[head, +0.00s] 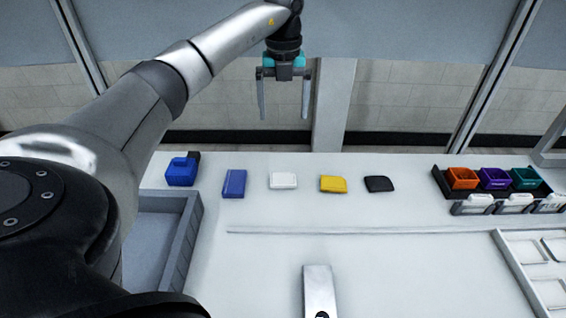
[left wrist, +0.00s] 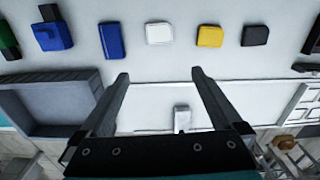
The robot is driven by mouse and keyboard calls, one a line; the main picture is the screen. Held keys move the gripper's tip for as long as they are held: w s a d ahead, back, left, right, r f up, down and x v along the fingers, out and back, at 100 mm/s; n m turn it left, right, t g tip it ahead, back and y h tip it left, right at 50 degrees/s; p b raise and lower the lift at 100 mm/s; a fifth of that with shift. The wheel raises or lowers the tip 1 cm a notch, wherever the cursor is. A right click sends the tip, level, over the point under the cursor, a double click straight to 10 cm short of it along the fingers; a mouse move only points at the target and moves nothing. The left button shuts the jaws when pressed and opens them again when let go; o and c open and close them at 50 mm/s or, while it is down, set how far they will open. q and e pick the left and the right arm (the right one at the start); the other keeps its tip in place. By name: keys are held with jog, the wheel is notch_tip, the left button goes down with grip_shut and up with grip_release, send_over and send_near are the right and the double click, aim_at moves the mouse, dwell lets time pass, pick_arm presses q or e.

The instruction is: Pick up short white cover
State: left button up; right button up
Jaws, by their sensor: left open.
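The short white cover (head: 283,180) lies flat on the white table, between a blue cover (head: 234,184) and a yellow cover (head: 333,184). In the left wrist view the white cover (left wrist: 159,33) sits beyond the fingertips, near the top middle. My left gripper (head: 284,112) is open and empty, raised above the far edge of the table with its fingers pointing down. It also shows in the left wrist view (left wrist: 160,75), with its two fingers wide apart. It touches nothing. My right gripper is not in view.
A black cover (head: 379,184) lies right of the yellow one, and a blue block-like part (head: 182,171) stands at the left. A grey tray (head: 187,235) is at the left. A black rack (head: 440,184) holds coloured bins at the right. A white slotted tray (head: 512,262) is at the lower right.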

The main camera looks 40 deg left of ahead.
pick_arm(q)
notch_tip(320, 180, down, 4)
jog(key=b, duration=0.7)
send_near(283, 182)
notch_tip(283, 182, down, 3)
jog(key=shift+w+r+b, duration=0.1)
jog(key=shift+w+b, duration=0.05)
jog(key=shift+b, duration=0.5)
jog(key=shift+f, duration=0.65)
notch_tip(283, 182, down, 4)
jog(key=shift+r+b, duration=0.15)
jog(key=shift+b, duration=0.5)
jog(key=shift+f, duration=0.4)
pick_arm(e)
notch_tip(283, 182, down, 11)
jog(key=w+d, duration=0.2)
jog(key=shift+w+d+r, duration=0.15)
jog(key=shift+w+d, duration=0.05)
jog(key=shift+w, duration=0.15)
pick_arm(q)
jog(key=shift+c, duration=0.2)
